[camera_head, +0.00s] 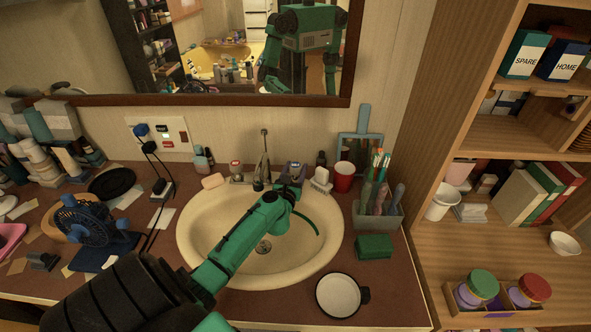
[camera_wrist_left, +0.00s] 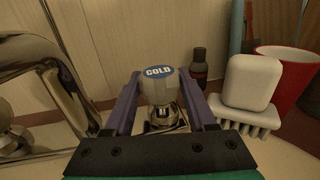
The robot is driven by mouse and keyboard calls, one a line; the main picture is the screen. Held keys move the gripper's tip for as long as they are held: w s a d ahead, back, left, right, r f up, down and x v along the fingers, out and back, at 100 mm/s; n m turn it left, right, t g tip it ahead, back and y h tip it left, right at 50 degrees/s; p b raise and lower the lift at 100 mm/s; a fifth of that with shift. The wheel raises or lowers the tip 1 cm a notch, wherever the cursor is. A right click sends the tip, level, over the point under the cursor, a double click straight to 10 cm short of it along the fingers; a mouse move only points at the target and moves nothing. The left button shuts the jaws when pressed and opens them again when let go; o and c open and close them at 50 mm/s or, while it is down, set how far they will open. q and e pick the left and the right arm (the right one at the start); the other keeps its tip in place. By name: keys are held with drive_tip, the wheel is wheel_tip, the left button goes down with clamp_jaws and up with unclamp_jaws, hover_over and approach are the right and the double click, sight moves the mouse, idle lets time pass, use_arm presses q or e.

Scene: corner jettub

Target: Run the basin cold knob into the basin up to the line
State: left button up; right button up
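The cold knob (camera_wrist_left: 159,88), with a blue COLD cap, stands at the back right of the basin (camera_head: 203,226). My left gripper (camera_wrist_left: 160,75) reaches over the basin to it, its purple fingers on either side of the knob with narrow gaps visible. In the head view the left gripper (camera_head: 291,182) mostly hides the knob. The chrome faucet (camera_head: 264,158) stands left of it; no stream shows. A thin green curved line (camera_head: 309,224) runs along the basin's right inner wall. The drain (camera_head: 263,247) is visible and no clear water surface shows. My right gripper is not in view.
A red-capped knob (camera_head: 236,168) and soap (camera_head: 213,181) are left of the faucet. A white brush (camera_wrist_left: 246,95) and red cup (camera_head: 343,176) stand close right of the cold knob. A brush holder (camera_head: 377,214), green sponge (camera_head: 374,246) and white dish (camera_head: 338,294) lie right of the basin.

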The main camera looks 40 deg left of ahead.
use_arm(q)
drive_tip(key=shift+c, duration=0.5)
drive_tip(key=shift+n+g+y, duration=0.3)
drive_tip(key=shift+n+y, duration=0.1)
drive_tip(key=shift+y, duration=0.2)
drive_tip(key=shift+d+f+n+g+y+b, duration=0.1)
drive_tip(key=shift+f+n+g+y+b, duration=0.1)
drive_tip(key=shift+n+g+y+b, duration=0.55)
drive_tip(key=n+g+y+b, duration=0.1)
drive_tip(key=n+g+y, duration=0.1)
drive_tip(key=y, duration=0.1)
drive_tip(key=shift+f+b, duration=0.1)
drive_tip(key=shift+b, duration=0.3)
drive_tip(key=shift+n+g+y+b, duration=0.65)
drive_tip(key=shift+n+g+b, duration=0.1)
drive_tip(key=shift+g+b, duration=0.1)
drive_tip(key=shift+g, duration=0.3)
drive_tip(key=shift+r, duration=0.2)
